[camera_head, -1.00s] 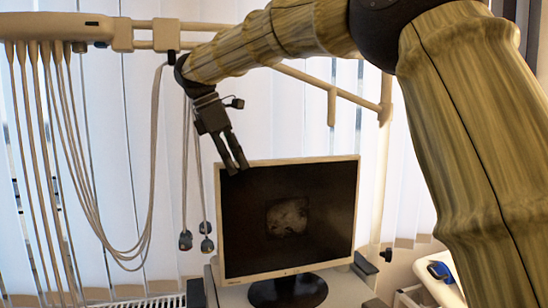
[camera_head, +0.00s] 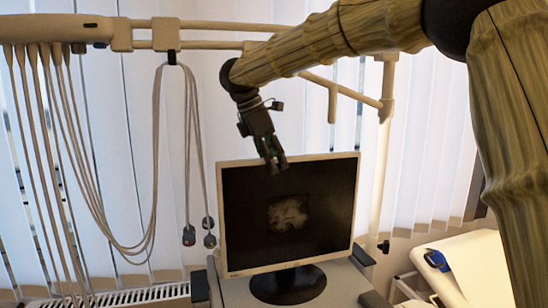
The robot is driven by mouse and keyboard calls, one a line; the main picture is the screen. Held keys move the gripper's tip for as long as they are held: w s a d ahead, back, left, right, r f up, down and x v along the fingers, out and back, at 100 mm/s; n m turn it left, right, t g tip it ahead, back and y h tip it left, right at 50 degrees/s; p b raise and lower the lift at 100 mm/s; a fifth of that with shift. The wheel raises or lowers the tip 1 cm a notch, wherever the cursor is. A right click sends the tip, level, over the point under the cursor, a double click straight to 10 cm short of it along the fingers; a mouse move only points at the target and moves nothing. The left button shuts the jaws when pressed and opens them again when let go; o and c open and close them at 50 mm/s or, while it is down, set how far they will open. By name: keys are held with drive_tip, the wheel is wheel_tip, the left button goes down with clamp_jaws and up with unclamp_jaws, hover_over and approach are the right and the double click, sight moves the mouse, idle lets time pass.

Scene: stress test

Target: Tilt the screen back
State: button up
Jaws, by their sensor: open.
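The screen (camera_head: 318,225) is a dark monitor with a cream frame, standing on a round black base (camera_head: 288,285). It is roughly upright, facing me and turned slightly, with a pale image in its middle. My gripper (camera_head: 276,170) is open and points down. Its fingertips overlap the upper middle of the screen in the picture, just below the top edge. I cannot tell whether they touch it or are in front of it. Nothing shows between the fingers.
A grey cart top (camera_head: 238,293) carries the monitor. Several cables (camera_head: 75,150) hang at the left from a beige rail arm (camera_head: 215,27). A cream pole (camera_head: 380,160) stands right of the screen. A pale bed-like surface (camera_head: 480,262) with a blue item (camera_head: 436,260) is at lower right.

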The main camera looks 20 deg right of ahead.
drive_tip(key=shift+d, duration=0.1)
clamp_jaws()
drive_tip(key=shift+w, duration=0.1)
